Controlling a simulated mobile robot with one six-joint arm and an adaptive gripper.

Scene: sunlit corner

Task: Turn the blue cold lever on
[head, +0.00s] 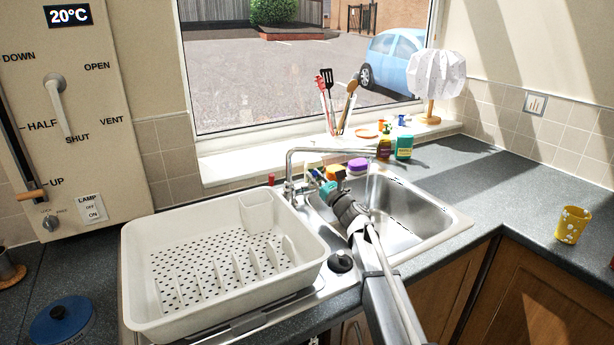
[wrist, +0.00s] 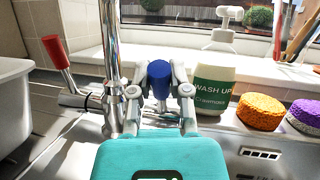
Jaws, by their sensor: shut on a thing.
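The chrome tap (head: 290,165) stands at the back of the sink, its spout reaching right over the basin. In the wrist view, the blue cold lever (wrist: 159,80) points up between the fingers of my gripper (wrist: 159,70), which is shut on it beside the tap column (wrist: 111,60). The red lever (wrist: 56,52) sticks up on the left side of the tap and stands free of my gripper; its red tip also shows in the head view (head: 271,179). In the head view my gripper (head: 322,180) is behind the sink's left part, and the blue lever is hidden there.
A white wash-up bottle (wrist: 215,75), an orange sponge (wrist: 260,112) and a purple sponge (wrist: 305,115) stand close to the right of my gripper. A white dish rack (head: 140,265) fills the left side. The sink basin (head: 395,215) looks empty.

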